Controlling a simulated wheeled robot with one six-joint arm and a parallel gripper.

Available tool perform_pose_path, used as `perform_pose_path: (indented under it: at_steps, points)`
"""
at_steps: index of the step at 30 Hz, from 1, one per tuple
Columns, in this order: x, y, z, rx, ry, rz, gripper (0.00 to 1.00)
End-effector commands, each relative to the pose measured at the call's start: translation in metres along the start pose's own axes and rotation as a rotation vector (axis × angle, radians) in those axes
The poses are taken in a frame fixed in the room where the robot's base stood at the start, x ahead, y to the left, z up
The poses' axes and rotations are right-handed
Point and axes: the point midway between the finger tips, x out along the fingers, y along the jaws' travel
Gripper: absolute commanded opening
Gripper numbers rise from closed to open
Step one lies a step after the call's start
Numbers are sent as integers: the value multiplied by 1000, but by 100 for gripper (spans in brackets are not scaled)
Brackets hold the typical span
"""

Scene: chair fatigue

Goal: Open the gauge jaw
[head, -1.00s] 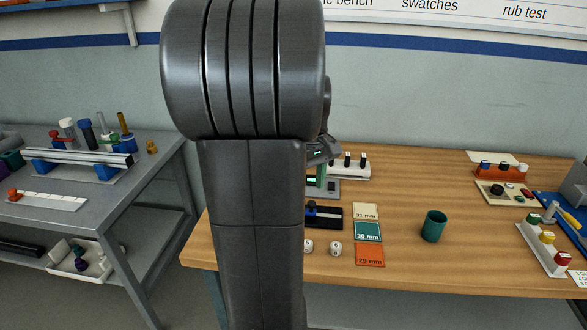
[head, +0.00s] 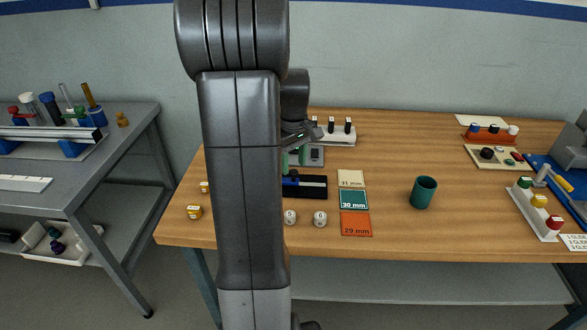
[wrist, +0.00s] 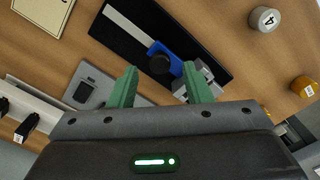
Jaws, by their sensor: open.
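The gauge is a dark bar (wrist: 178,32) with a pale scale strip and a blue sliding jaw (wrist: 158,48) carrying a black knob (wrist: 159,65). Silver metal blocks (wrist: 205,76) are at its near end in the wrist view. In the head view the gauge (head: 312,187) lies on the wooden bench, its left part hidden by my arm. My gripper (wrist: 160,80) has green fingers, open and empty, with the knob showing just beyond and between the tips. In the head view my gripper (head: 294,156) appears just behind the gauge; I cannot tell its exact height.
Cards marked 31 mm (head: 351,179), 30 mm (head: 354,199) and 29 mm (head: 356,224) lie right of the gauge. White numbered cylinders (head: 320,219) stand in front. A grey plate (wrist: 88,84) and white rack (head: 338,135) are behind. A green cup (head: 423,192) stands farther right.

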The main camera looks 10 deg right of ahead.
Motion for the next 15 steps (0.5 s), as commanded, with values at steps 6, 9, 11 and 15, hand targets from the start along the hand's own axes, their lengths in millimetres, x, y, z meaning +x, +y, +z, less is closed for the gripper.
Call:
perform_pose_path:
  at_steps: [6,9,11,15]
  points:
    - [20,0,0,0,0,0,45]
    - [23,0,0,0,0,0,45]
    - [23,0,0,0,0,0,45]
    - [23,0,0,0,0,0,45]
